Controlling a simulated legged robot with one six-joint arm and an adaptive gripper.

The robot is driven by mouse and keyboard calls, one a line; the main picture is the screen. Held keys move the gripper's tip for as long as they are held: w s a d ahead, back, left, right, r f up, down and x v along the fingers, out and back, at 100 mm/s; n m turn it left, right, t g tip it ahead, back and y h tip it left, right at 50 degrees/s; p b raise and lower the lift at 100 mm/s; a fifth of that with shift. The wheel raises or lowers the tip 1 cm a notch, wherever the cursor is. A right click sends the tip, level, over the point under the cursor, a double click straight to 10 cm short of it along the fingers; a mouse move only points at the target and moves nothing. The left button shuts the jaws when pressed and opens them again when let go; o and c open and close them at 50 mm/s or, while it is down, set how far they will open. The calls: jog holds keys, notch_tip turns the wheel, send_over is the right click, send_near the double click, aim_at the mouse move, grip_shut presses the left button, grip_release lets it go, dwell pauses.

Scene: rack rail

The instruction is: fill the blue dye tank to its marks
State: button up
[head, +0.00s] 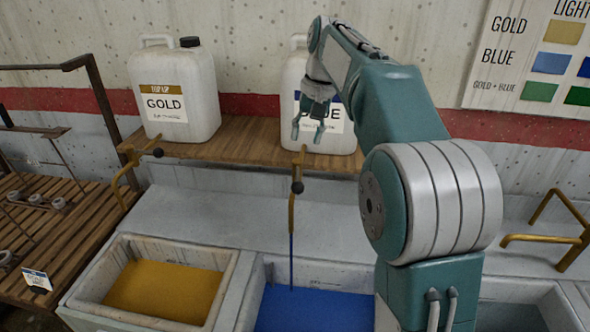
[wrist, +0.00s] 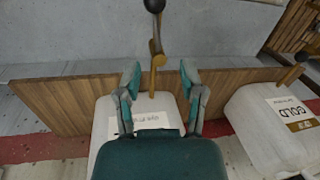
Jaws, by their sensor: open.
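The blue dye tank (head: 320,308) is at the bottom middle of the head view, with blue liquid in it. A thin blue stream (head: 291,260) runs into it from the brass tap (head: 291,212) above. The tap's black-knobbed lever (head: 298,187) also shows in the wrist view (wrist: 154,6). The white blue-dye jug (head: 293,80) stands on the shelf behind, its label partly covered by my gripper. My gripper (head: 307,138) is open and empty in front of the jug. In the wrist view its fingers (wrist: 158,72) sit apart, either side of the tap's line. The tank's marks are not clear.
A gold jug (head: 172,92) with its own tap (head: 130,180) stands left on the wooden shelf (head: 240,140). A tank of gold liquid (head: 160,290) is below it. A wooden rack (head: 60,225) is at far left. A colour chart (head: 530,60) hangs at upper right.

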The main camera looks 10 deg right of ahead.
aim_at(298, 178)
jog(key=f, duration=0.3)
jog(key=a+f, duration=0.1)
jog(key=f, duration=0.6)
jog(key=shift+w+a+f, duration=0.3)
jog(key=shift+a+f, duration=0.05)
jog(key=shift+d, duration=0.1)
jog(key=shift+d, duration=0.1)
grip_shut()
